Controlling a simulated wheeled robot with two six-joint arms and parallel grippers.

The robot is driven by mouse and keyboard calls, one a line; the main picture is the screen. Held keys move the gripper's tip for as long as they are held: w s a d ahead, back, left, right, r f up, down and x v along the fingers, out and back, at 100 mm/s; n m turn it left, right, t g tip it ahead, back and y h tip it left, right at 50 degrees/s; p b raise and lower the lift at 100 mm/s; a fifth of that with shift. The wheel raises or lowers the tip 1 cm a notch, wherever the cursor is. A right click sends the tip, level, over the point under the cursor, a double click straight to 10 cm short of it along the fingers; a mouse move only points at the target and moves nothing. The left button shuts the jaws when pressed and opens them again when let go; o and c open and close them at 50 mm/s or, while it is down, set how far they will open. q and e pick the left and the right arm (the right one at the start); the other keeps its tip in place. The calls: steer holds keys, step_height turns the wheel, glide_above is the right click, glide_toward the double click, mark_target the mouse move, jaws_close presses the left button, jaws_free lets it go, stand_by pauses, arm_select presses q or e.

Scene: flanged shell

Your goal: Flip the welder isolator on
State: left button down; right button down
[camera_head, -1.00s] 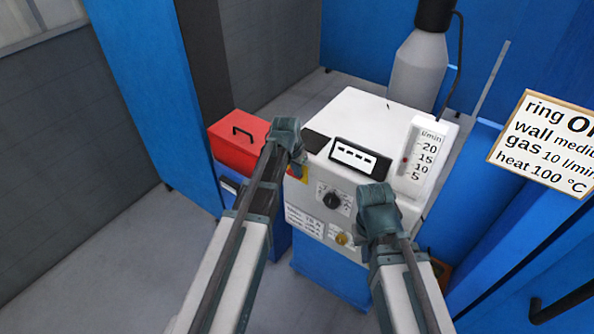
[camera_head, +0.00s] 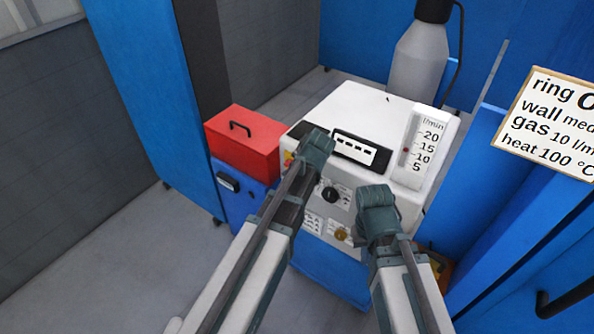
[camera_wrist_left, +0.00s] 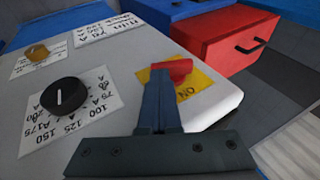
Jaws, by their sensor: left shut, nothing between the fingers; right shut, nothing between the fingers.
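The isolator is a red handle (camera_wrist_left: 178,67) on a yellow plate (camera_wrist_left: 202,84) at the corner of the white welder panel; "ON" reads upside down in the left wrist view. In the head view only a bit of the yellow plate (camera_head: 288,158) shows, left of my left gripper (camera_head: 317,144). My left gripper's shut fingers (camera_wrist_left: 163,78) reach up to the red handle and overlap its left part; I cannot tell whether they touch. My right gripper (camera_head: 377,196) is shut and empty in front of the panel's right part.
A black dial (camera_wrist_left: 66,96) and a yellowish knob (camera_wrist_left: 37,51) sit on the same panel. A red toolbox (camera_head: 243,142) stands on a blue cabinet to the left. A flow meter (camera_head: 422,150) and a gas bottle (camera_head: 418,65) are at the right and back.

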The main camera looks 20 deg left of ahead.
arm_select(q)
steer(key=f+t+y+b, duration=0.1)
steer(key=y+b, duration=0.1)
steer(key=b, duration=0.2)
steer(key=f+m+t+y+b, duration=0.1)
steer(key=y+b, duration=0.2)
steer(key=b, duration=0.2)
steer(key=f+t+y+b, duration=0.1)
steer(key=y+b, duration=0.1)
steer(key=b, duration=0.3)
steer(key=shift+s+d+f, duration=0.1)
steer(key=shift+d+f, duration=0.3)
steer(key=shift+a+r, duration=0.15)
